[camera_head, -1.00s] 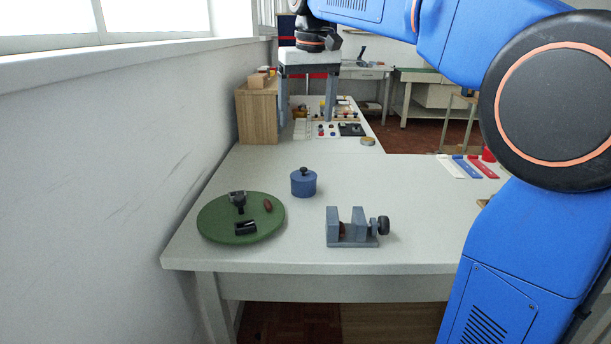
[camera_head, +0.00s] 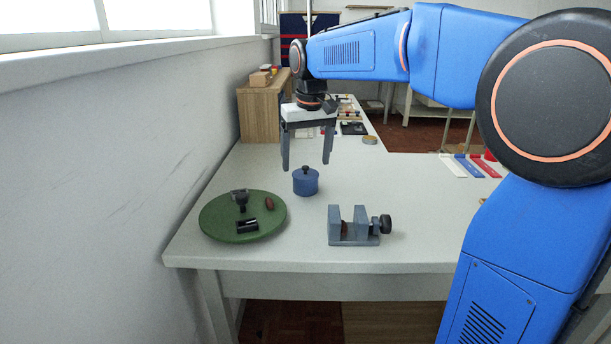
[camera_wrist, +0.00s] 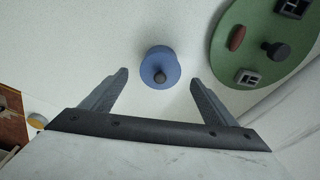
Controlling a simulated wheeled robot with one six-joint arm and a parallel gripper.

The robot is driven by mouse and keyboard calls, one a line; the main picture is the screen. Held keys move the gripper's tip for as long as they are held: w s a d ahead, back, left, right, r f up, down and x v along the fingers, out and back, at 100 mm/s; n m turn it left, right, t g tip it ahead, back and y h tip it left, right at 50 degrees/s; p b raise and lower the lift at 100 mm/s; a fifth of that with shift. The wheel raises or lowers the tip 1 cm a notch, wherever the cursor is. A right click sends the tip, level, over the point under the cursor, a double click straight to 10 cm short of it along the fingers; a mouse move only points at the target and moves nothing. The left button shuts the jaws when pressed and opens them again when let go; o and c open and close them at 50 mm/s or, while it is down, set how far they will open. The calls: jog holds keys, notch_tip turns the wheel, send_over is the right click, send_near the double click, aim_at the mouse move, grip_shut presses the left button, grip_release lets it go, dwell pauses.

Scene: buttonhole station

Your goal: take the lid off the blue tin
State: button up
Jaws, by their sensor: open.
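The blue tin (camera_head: 306,184) stands upright on the pale table, with its lid (camera_head: 306,172) on and a dark round knob on top. In the wrist view the tin (camera_wrist: 158,62) is seen from above, with the lid's knob (camera_wrist: 160,76) near its middle. My gripper (camera_head: 306,166) is open and empty. In the head view its fingers hang above and around the tin's position. In the wrist view the tin lies just beyond the gap between the fingertips (camera_wrist: 158,78), and neither finger touches it.
A green round board (camera_head: 215,222) with dark parts and a reddish-brown piece lies left of the tin. A grey vise (camera_head: 350,240) with a dark knob stands in front right. A wooden box (camera_head: 258,115) stands behind left.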

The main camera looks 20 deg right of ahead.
aim_at(305, 172)
jog(key=shift+w+f, duration=0.2)
jog(key=shift+f, duration=1.1)
jog(key=shift+c, duration=0.4)
jog(key=c, duration=1.1)
jog(key=shift+o, duration=0.2)
